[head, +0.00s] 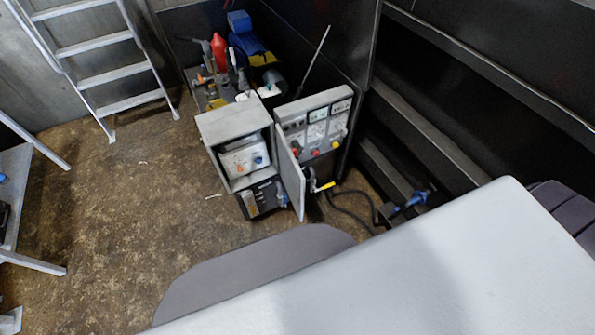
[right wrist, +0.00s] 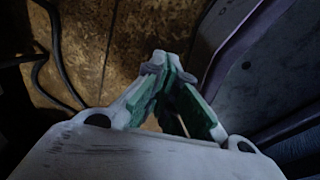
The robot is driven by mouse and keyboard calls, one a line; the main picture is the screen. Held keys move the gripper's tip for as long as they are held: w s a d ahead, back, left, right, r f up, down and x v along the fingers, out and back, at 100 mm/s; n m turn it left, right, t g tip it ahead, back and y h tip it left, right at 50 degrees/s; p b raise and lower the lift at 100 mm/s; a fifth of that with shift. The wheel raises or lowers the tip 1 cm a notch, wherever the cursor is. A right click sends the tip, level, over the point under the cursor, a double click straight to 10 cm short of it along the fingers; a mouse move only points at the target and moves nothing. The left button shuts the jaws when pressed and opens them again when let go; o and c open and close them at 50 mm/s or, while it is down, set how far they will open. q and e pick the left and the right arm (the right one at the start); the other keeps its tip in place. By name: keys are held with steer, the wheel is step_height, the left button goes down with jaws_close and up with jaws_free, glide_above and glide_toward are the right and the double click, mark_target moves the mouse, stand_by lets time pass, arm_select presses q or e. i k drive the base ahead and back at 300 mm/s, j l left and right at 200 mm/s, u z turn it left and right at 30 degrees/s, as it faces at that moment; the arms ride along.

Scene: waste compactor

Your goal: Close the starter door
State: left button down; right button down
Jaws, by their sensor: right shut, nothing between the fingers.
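The starter cabinet (head: 226,120) is a light grey box at the middle of the head view, its front open. Its grey starter door (head: 291,180) stands swung out on the right side of the opening. Inside the cabinet is a pale panel (head: 243,159) with an orange and a blue knob. My right gripper (right wrist: 160,64) shows in the right wrist view, its green-padded fingers closed together at the tips with nothing between them. I cannot make it out in the head view, and the door cannot be identified in the wrist view. My left gripper is not in view.
A control panel (head: 316,128) with gauges and coloured buttons stands right of the door, with a yellow-handled lever (head: 322,187) below. Black cables (head: 352,207) run to the right. A bench with bottles and tools is behind. A ladder (head: 107,60) leans at left; the floor (head: 130,205) before it is open.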

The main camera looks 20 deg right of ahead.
mark_target(293, 178)
steer(key=i+l+u, duration=0.2)
steer(key=l, duration=0.35)
steer(key=l+u, duration=0.2)
steer(key=l, duration=0.35)
steer(key=i+l+u, duration=0.15)
steer(key=l, duration=0.2)
steer(key=l+u, duration=0.15)
steer(key=l, duration=0.2)
